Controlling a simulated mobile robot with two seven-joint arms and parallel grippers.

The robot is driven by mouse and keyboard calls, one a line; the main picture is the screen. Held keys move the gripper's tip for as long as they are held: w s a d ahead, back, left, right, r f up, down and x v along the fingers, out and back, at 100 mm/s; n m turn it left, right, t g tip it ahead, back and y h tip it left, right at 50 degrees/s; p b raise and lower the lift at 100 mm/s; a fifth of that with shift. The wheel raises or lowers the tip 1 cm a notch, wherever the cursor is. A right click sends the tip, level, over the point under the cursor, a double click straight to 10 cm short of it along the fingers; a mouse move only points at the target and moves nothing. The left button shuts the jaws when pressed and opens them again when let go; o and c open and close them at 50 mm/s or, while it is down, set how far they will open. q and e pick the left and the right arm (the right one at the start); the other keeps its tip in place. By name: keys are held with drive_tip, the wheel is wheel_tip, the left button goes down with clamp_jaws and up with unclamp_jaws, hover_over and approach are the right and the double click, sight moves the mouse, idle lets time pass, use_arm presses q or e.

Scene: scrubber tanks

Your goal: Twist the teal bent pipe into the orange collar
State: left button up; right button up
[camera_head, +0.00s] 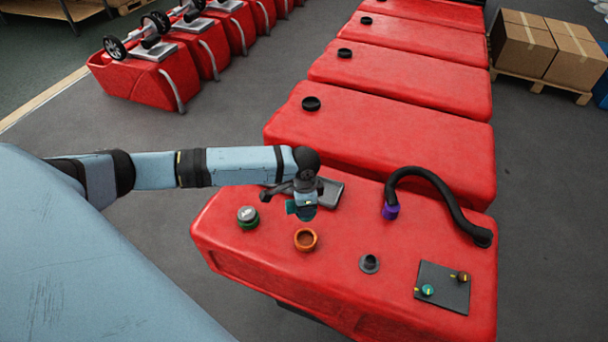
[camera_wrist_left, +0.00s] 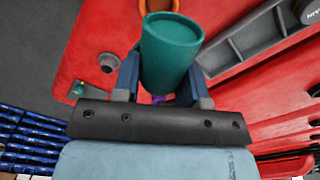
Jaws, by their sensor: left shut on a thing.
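The teal bent pipe (camera_head: 303,213) is in the jaws of my left gripper (camera_head: 305,203), held above the red tank. In the left wrist view it shows as a wide teal cylinder (camera_wrist_left: 171,52) between the two fingers (camera_wrist_left: 164,86). The orange collar (camera_head: 305,239) sits upright on the tank top, just below the pipe in the head view, and its opening faces up. A gap shows between pipe and collar. In the left wrist view part of an orange rim (camera_wrist_left: 160,5) shows behind the teal cylinder. The pipe's bend is mostly hidden. My right gripper is not in view.
On the same tank top are a green-and-grey cap (camera_head: 248,217), a dark grey port (camera_head: 369,264), a knob panel (camera_head: 441,290), a black hose (camera_head: 435,178) with a purple end (camera_head: 390,212), and a grey bracket (camera_head: 328,191). More red tanks stand behind.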

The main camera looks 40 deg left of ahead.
use_arm(q)
drive_tip(key=shift+f, duration=0.45)
idle(1.1)
drive_tip(key=o, duration=1.7)
drive_tip(key=shift+r, duration=0.1)
drive_tip(key=shift+r, duration=3.4)
